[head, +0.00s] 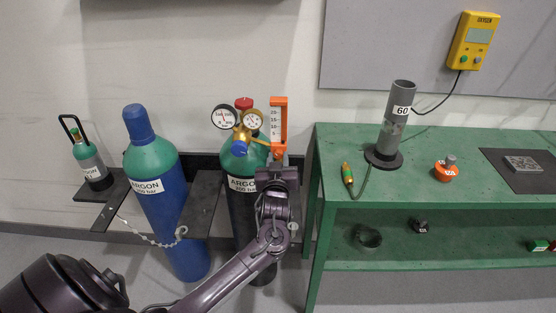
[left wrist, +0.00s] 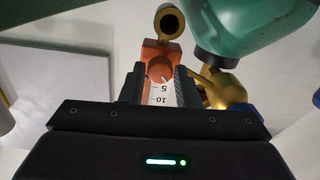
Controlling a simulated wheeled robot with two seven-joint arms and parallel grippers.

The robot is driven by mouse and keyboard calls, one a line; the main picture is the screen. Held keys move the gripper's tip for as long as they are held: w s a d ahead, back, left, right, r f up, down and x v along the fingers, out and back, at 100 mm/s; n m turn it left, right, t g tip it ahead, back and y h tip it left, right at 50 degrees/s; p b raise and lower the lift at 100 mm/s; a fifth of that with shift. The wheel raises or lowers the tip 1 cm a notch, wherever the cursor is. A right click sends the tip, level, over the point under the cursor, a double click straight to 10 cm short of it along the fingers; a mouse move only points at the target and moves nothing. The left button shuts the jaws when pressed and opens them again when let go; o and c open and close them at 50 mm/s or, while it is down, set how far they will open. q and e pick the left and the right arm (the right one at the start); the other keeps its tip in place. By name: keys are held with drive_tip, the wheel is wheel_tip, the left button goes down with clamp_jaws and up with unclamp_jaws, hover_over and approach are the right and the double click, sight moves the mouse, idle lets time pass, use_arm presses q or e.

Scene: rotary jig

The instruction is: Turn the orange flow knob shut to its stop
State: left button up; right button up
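The orange flow knob (left wrist: 160,68) shows in the left wrist view between the two fingers of my left gripper (left wrist: 160,72). It is at the end of an orange flowmeter body (left wrist: 161,49) with a white scale tube. In the head view the upright flowmeter (head: 278,114) is beside the regulator on the dark cylinder, and my left gripper (head: 277,165) is just below it, hiding most of the knob. The fingers are very close to the knob's sides; I cannot tell if they press on it. My right gripper is not in view.
Two round gauges (head: 224,117) and a brass regulator (head: 240,137) are just left of the flowmeter. A blue argon cylinder (head: 160,190) stands further left, with a chain (head: 148,238) near it. A green bench (head: 420,200) with a grey tube (head: 396,120) is to the right.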

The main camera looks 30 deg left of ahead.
use_arm(q)
drive_tip(key=c, duration=0.5)
drive_tip(key=shift+c, duration=0.2)
drive_tip(key=m+p, duration=0.1)
drive_tip(key=m, duration=0.1)
drive_tip(key=m+p, duration=0.1)
drive_tip(key=p, duration=0.1)
drive_tip(key=shift+r+m, duration=0.2)
drive_tip(key=shift+m, duration=0.2)
drive_tip(key=shift+m+p, duration=1)
drive_tip(key=shift+m, duration=0.2)
drive_tip(key=shift+f+m+p, duration=0.15)
drive_tip(key=shift+m+p, duration=0.55)
drive_tip(key=shift+m, duration=0.5)
